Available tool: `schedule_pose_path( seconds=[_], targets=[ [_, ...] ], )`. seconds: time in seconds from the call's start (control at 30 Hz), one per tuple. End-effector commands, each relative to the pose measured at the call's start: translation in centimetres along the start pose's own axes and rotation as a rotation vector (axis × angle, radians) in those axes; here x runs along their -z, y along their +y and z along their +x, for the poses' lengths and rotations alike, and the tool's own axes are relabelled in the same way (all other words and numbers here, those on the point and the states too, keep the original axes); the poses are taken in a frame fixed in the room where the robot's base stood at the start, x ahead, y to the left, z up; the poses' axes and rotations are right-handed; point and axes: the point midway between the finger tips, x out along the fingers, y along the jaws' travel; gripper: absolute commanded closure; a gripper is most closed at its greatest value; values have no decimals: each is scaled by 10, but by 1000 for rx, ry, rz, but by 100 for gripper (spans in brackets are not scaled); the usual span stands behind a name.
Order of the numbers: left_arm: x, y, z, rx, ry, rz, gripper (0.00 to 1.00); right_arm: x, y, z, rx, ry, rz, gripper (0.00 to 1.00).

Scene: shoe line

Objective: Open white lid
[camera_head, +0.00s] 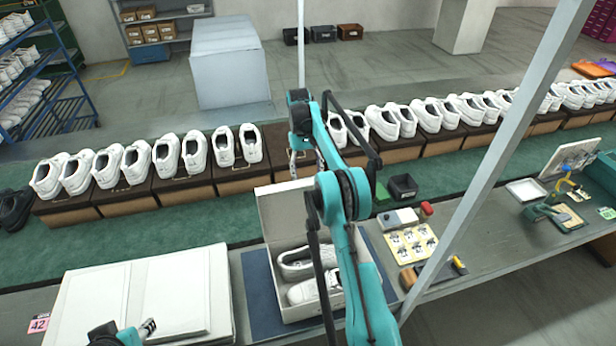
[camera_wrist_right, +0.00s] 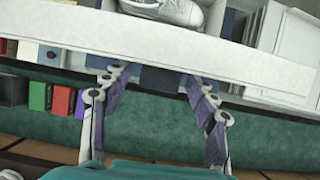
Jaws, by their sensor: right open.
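An open white shoebox (camera_head: 272,262) stands on a dark blue mat (camera_head: 258,300) in the head view, with a pair of white shoes (camera_head: 305,268) inside. Its white lid (camera_head: 278,208) stands raised at the far side of the box, partly hidden by my right arm. In the right wrist view the lid's long white edge (camera_wrist_right: 160,42) crosses just beyond the fingertips. My right gripper (camera_wrist_right: 158,79) is open and empty there, with no visible contact with the lid. Part of my left gripper (camera_head: 146,328) shows at the bottom left of the head view; its fingers are unclear.
White flat panels (camera_head: 175,290) lie left of the box. A green conveyor (camera_head: 225,200) carries several white shoes on brown boxes behind it. A small black bin (camera_head: 402,187), a card of parts (camera_head: 411,243) and a slanted grey post (camera_head: 490,170) are to the right.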

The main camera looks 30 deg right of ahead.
Motion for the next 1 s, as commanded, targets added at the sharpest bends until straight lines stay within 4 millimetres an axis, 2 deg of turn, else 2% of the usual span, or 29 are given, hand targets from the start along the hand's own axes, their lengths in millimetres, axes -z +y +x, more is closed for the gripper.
schedule_pose_path(
  seconds=[0.17,0.4,0.6,0.8,1.0],
  targets=[
    [0,0,0,0,0,0,60,-6,0,-12,0,-1,0,41],
    [0,0,0,0,0,0,60,-26,0,-56,0,-1,0,41],
    [0,0,0,0,0,0,60,-36,0,-81,0,0,0,41],
    [0,0,0,0,0,0,60,-41,0,-90,0,0,0,41],
    [0,0,0,0,0,0,60,-41,0,-90,0,0,0,41]
  ],
)
